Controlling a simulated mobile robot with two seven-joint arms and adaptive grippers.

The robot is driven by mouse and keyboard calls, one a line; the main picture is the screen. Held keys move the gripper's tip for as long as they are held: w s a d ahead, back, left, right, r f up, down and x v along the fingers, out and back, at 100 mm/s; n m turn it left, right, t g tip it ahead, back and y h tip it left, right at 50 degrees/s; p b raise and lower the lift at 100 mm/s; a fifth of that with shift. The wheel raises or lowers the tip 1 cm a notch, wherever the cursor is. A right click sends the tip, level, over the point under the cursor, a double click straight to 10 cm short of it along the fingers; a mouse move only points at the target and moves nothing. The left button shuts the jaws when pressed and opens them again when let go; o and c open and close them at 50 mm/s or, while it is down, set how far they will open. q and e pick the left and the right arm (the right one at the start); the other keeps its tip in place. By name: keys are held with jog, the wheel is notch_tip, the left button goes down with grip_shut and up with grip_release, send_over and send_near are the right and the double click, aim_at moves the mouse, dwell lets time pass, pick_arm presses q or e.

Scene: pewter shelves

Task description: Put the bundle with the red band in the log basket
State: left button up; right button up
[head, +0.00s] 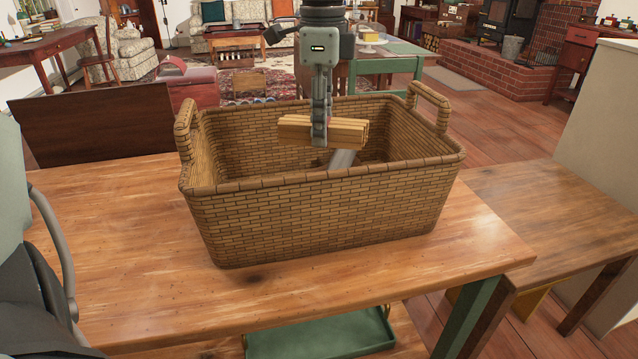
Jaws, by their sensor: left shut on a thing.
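The log basket (320,215) is a large brown woven basket with two raised end handles, standing upright on the wooden table. My left gripper (319,138) comes down from the top of the head view and is shut on a bundle of pale wooden sticks (350,132). The bundle lies level across the jaws, within the outline of the basket's opening; how far it is above the basket floor I cannot tell. The fingers cover the bundle's middle, and no red band shows. My right gripper is not in view.
A grey object (343,159) shows inside the basket below the bundle. The wooden table top (120,250) is clear left of and in front of the basket. A lower wooden table (560,205) stands at right. A green tray (320,335) sits below the table's front edge.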

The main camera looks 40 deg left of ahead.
pick_arm(q)
notch_tip(320, 180, down, 8)
jog(key=shift+s+p, duration=0.15)
jog(key=shift+p, duration=0.2)
jog(key=shift+f, duration=0.35)
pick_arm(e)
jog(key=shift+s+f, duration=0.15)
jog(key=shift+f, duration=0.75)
pick_arm(q)
jog(key=shift+f, duration=0.1)
jog(key=shift+f+b, duration=0.1)
jog(key=shift+b, duration=0.2)
jog(key=o, duration=0.9)
jog(key=shift+o, duration=1.5)
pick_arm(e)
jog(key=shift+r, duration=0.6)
pick_arm(q)
jog(key=shift+r, duration=0.2)
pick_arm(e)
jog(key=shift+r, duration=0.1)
